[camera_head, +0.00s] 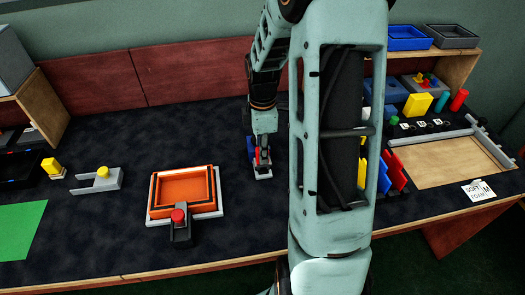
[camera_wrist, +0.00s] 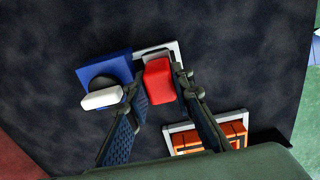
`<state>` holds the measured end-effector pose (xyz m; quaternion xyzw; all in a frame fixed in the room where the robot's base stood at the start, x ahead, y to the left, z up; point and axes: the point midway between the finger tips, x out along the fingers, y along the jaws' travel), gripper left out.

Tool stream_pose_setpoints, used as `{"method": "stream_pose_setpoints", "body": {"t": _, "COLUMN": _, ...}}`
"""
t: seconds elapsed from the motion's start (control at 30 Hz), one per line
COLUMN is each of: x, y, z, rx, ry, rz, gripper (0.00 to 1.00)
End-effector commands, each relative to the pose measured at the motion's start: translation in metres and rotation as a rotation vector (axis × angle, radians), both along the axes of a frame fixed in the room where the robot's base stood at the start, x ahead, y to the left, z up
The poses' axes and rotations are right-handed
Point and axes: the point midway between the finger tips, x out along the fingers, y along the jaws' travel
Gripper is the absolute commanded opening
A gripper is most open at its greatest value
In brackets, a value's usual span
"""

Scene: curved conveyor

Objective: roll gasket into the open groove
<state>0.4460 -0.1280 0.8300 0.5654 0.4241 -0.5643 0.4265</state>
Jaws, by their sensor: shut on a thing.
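My gripper (camera_head: 262,160) points down over the dark table, right of the orange tray. In the wrist view my gripper (camera_wrist: 161,84) has its fingers on either side of a red block-shaped piece (camera_wrist: 158,72) and is shut on it. The red piece is at a small grey holder (camera_wrist: 172,47); I cannot tell whether it is lifted clear. The orange tray (camera_head: 154,205) has a dark line around its inner edge, and I cannot tell whether this is groove or gasket. Its orange inside (camera_wrist: 232,128) shows beyond the fingers in the wrist view. No separate gasket is clear.
A blue block (camera_wrist: 90,68) with a dark round part and a white piece (camera_wrist: 102,98) stands beside the red piece. A red-knobbed dark clamp (camera_head: 181,236) stands at the orange tray's front. A grey bracket (camera_head: 84,186) lies left. Dark table between them is clear.

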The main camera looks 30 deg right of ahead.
Motion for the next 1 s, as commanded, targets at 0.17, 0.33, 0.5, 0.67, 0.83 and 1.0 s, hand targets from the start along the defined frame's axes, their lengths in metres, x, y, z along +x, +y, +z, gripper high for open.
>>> {"method": "stream_pose_setpoints", "body": {"t": 0.17, "x": -0.001, "y": 0.0, "z": -0.002, "rx": 0.001, "ry": 0.003, "rz": 0.0, "gripper": 0.02}}
{"method": "stream_pose_setpoints", "body": {"t": 0.33, "x": -0.001, "y": 0.0, "z": 0.003, "rx": 0.001, "ry": 0.004, "rz": 0.0, "gripper": 0.02}}
{"method": "stream_pose_setpoints", "body": {"t": 0.5, "x": -0.001, "y": 0.0, "z": 0.017, "rx": 0.001, "ry": 0.002, "rz": 0.0, "gripper": 0.02}}
{"method": "stream_pose_setpoints", "body": {"t": 0.67, "x": 0.0, "y": 0.0, "z": 0.03, "rx": 0.0, "ry": 0.001, "rz": 0.0, "gripper": 0.02}}
{"method": "stream_pose_setpoints", "body": {"t": 0.83, "x": 0.0, "y": 0.0, "z": 0.044, "rx": 0.0, "ry": 0.001, "rz": 0.0, "gripper": 0.02}}
{"method": "stream_pose_setpoints", "body": {"t": 1.0, "x": 0.0, "y": 0.0, "z": 0.058, "rx": 0.0, "ry": 0.001, "rz": 0.0, "gripper": 0.02}}
